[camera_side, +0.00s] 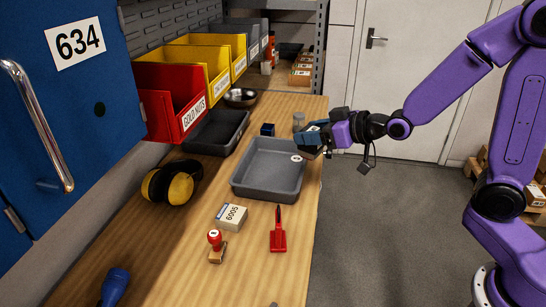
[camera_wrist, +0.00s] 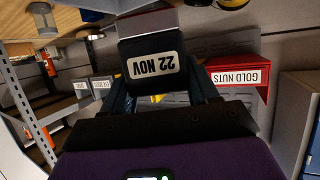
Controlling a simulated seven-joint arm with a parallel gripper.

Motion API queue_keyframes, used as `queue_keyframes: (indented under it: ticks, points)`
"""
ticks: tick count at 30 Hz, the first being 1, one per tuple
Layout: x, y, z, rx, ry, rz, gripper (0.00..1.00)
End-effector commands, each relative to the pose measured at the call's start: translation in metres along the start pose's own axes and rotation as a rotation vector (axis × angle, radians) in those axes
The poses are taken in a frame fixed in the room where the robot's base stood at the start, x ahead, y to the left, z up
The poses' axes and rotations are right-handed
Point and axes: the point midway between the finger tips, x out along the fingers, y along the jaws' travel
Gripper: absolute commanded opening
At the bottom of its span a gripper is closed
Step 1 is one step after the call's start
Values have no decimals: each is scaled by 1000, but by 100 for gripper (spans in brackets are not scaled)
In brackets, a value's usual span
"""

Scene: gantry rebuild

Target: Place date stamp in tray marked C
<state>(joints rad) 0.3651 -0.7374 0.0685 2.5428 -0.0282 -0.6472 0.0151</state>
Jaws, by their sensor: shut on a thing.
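The date stamp (camera_wrist: 155,68), a dark block with a white label reading "22 NOV" upside down, is held between the two fingers of my gripper in the wrist view. In the side view my gripper (camera_side: 313,140) is shut on it, above the right back edge of a grey tray (camera_side: 240,185). The stamp is partly hidden by the fingers there. The tray looks empty. It bears a small round white mark (camera_side: 297,158) whose letter I cannot read for sure. A second, darker tray (camera_side: 215,132) stands behind it to the left.
In front of the grey tray lie a box marked 6005 (camera_side: 231,217), a red-knobbed stamp (camera_side: 216,246) and a red tool (camera_side: 278,232). Yellow ear defenders (camera_side: 170,184) lie left. A small blue block (camera_side: 267,129) and a jar (camera_side: 299,121) stand behind. Bins (camera_side: 178,105) line the wall.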

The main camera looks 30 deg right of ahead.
Motion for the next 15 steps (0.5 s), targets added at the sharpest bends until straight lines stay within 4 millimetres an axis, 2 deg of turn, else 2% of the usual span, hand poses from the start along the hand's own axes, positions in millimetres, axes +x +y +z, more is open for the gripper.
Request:
queue_keyframes:
  ticks: [5, 15]
  points:
    - [16, 2, 1, 0, -1, -1, 26]
    - [72, 13, 3, 1, -1, -1, 26]
